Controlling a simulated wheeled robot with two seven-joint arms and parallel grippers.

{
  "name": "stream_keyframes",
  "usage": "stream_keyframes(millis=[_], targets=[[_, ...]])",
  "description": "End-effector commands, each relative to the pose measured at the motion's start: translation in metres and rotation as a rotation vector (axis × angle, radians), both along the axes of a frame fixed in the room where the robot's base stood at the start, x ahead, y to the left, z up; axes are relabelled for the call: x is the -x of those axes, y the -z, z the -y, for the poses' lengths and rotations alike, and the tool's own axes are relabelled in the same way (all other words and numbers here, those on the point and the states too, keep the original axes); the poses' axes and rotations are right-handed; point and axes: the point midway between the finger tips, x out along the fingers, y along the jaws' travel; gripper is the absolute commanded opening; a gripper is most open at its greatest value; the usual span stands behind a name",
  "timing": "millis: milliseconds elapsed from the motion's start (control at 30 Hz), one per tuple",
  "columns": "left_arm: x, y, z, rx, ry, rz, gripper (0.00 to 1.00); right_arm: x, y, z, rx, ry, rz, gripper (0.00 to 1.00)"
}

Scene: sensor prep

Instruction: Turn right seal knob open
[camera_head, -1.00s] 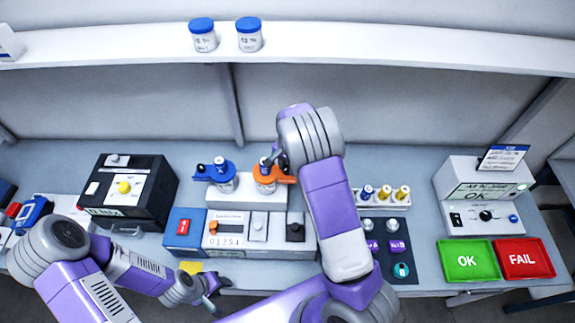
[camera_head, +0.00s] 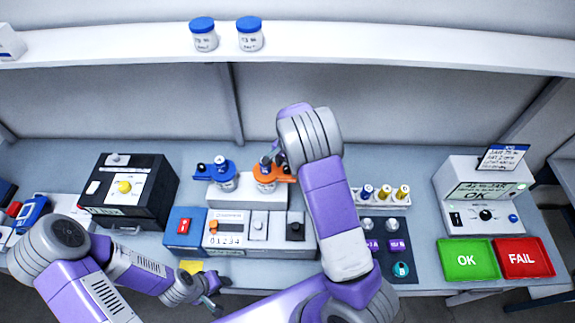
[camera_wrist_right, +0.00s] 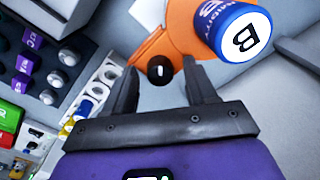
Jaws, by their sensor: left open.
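The right seal is an orange holder (camera_head: 284,179) around a blue-capped jar (camera_head: 264,185) on the white stand. A small black knob (camera_wrist_right: 160,70) with a white mark sits by the orange part. My right gripper (camera_wrist_right: 159,66) is open, its two fingertips on either side of the knob with gaps visible. In the head view my right arm partly covers this spot. My left gripper (camera_head: 214,297) is open and empty, low near the table's front edge.
A blue holder (camera_head: 208,171) with another jar stands left of the orange one. A grey control box (camera_head: 258,227) is in front of the stand. A black box (camera_head: 130,188) is to the left. Vials in a white rack (camera_head: 383,199) and green and red trays (camera_head: 466,260) are to the right.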

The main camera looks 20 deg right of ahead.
Motion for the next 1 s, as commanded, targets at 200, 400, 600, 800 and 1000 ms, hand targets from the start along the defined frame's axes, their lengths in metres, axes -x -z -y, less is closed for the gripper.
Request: stream_keyframes(millis=[200,400,600,800,1000], targets=[[0.0,0.0,0.0,0.0,0.0,0.0,0.43,0.0,-0.001,0.0,0.0,0.0,0.0,0.56],[0.0,0.003,0.0,0.0,0.0,0.0,0.43,0.0,-0.023,0.0,0.0,-0.002,0.005,0.56],[0.0,0.006,0.0,0.0,0.0,0.0,0.43,0.001,-0.057,0.001,-0.001,-0.002,0.004,0.56],[0.0,0.007,0.0,0.0,0.0,0.0,0.43,0.003,-0.074,0.001,0.0,-0.001,0.001,0.56],[0.0,0.007,0.0,0.0,0.0,0.0,0.43,0.003,-0.076,0.002,0.0,0.0,0.0,0.56]])
